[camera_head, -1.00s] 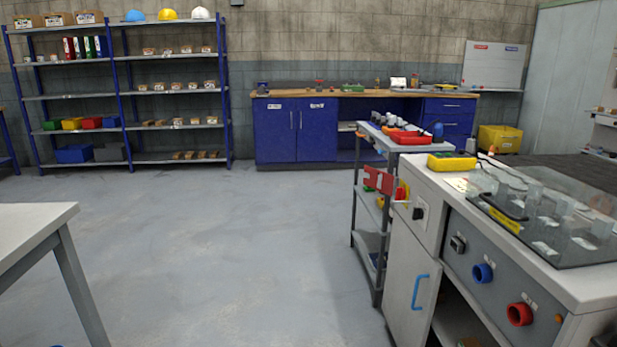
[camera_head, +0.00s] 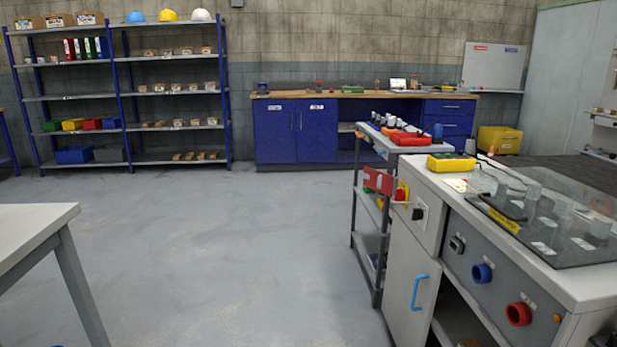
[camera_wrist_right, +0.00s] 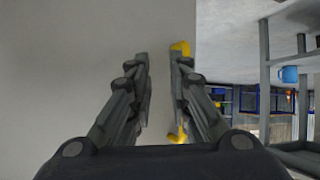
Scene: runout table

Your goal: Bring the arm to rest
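My right gripper (camera_wrist_right: 160,65) shows in the right wrist view. Its two dark fingers stand roughly parallel with a narrow gap between them, and nothing is seen held in the gap. A plain grey-beige surface fills the view behind and to the left of the fingers. Yellow bits (camera_wrist_right: 180,48) show by the right finger; I cannot tell what they belong to. Neither gripper nor arm shows in the head view, so my left gripper is out of sight.
A grey test bench (camera_head: 420,185) with a clear cover (camera_head: 550,215) stands close on the right, a trolley (camera_head: 368,220) beside it. A table corner (camera_head: 30,225) is at left. Blue cabinets (camera_head: 280,135) and shelving (camera_head: 60,95) line the back. The floor (camera_head: 220,260) between is clear.

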